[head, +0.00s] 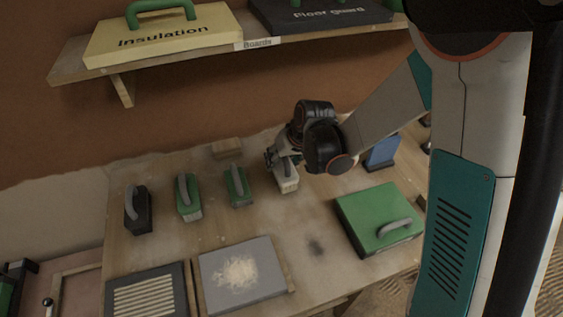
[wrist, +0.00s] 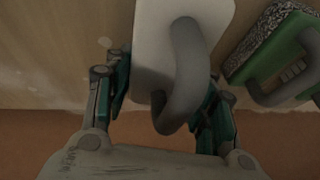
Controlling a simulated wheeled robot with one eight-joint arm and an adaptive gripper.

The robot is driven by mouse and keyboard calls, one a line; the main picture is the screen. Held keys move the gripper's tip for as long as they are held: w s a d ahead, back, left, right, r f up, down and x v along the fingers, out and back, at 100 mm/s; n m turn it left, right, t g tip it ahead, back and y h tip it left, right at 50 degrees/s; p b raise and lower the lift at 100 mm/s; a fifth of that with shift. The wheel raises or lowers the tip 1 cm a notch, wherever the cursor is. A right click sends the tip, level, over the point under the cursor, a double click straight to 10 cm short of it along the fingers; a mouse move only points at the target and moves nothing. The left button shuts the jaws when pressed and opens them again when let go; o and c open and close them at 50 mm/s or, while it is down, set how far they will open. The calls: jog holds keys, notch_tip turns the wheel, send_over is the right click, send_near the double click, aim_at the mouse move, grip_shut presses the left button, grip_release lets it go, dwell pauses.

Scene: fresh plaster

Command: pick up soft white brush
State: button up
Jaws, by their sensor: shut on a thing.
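The soft white brush (head: 287,184) is a pale block with a grey loop handle, on or just above the wooden table, under my gripper (head: 281,160). In the wrist view the white brush (wrist: 153,40) fills the upper middle, with its grey handle between the teal fingers of my gripper (wrist: 165,97). The gripper is shut on the brush. I cannot tell whether its underside touches the table. Part of the brush is hidden by the fingers in the head view.
To its left stand two green-bodied tools (head: 236,187) (head: 188,197) and a black one (head: 138,211), all with grey handles. A green box (head: 375,215) sits at right, a blue item (head: 382,152) behind it. A grey board with powder (head: 275,287) lies in front. A shelf (head: 75,62) hangs above.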

notch_tip(320, 180, up, 20)
jog(key=p, duration=0.7)
jog(key=shift+f, duration=0.25)
